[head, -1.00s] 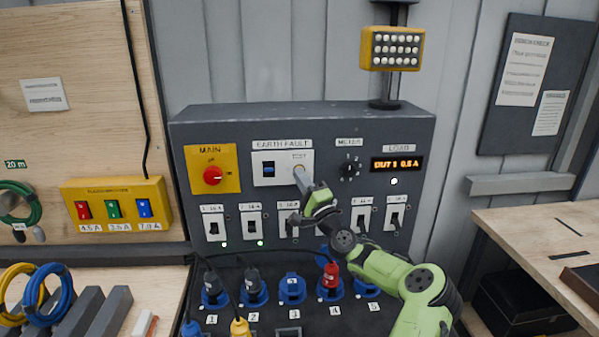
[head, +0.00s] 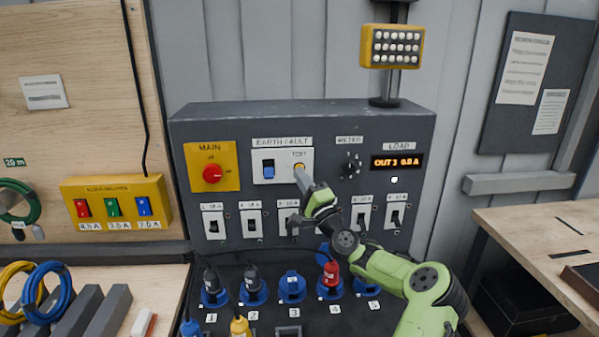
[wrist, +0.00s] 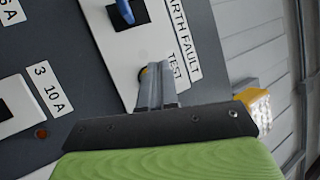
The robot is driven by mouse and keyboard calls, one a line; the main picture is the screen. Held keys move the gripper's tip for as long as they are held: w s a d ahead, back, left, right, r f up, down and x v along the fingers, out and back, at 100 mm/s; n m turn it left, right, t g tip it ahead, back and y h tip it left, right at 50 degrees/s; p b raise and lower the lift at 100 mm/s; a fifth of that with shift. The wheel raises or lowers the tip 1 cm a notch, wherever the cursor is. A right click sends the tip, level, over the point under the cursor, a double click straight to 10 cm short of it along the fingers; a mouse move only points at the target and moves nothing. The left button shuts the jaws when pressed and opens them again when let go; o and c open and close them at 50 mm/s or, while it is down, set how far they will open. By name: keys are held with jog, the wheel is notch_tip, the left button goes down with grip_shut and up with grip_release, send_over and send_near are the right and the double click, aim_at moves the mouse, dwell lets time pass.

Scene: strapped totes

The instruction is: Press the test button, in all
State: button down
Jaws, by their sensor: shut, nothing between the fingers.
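The test button (head: 299,167) is a small yellow-orange round button under the TEST label on the white EARTH FAULT plate (head: 283,180). My gripper (head: 298,173) is shut and empty, with its fingertips at the button's lower edge, apparently touching it. How far the button is pushed in cannot be seen. The blue earth fault switch (head: 268,171) is left of the button, its blue lever at the lower part.
The red MAIN knob (head: 212,175) is to the left; the METER knob (head: 350,168) and the orange LOAD display (head: 397,162) are to the right. A row of breakers (head: 252,224) lies below, partly behind my arm. Sockets with plugs (head: 330,282) stand under the panel.

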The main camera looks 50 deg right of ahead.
jog(key=shift+s+a+b, duration=1.15)
jog(key=shift+s+a, duration=0.45)
jog(key=shift+s, duration=0.3)
